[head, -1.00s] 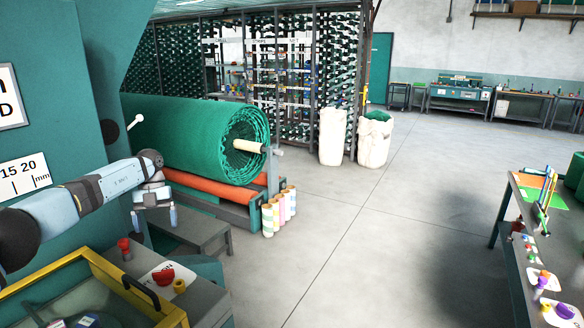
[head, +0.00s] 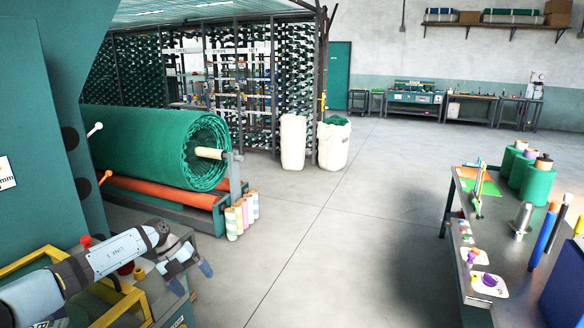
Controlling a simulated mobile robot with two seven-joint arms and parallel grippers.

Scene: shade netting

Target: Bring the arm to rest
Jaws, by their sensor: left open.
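My left arm comes in from the lower left of the head view. My left gripper (head: 190,278) is at the end of it, pointing down and to the right. Its two blue-grey fingers are apart, and I see nothing between them. It hangs in front of the right end of a grey machine top with a yellow frame (head: 128,300). The arm covers part of that top and of the red and yellow knobs on it. My right gripper is not in the view.
A large green netting roll (head: 150,145) lies on a stand at the left, with coloured tubes (head: 241,215) beside it. A workbench (head: 505,262) with green spools and small parts stands at the right. The grey floor (head: 330,235) between them is clear.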

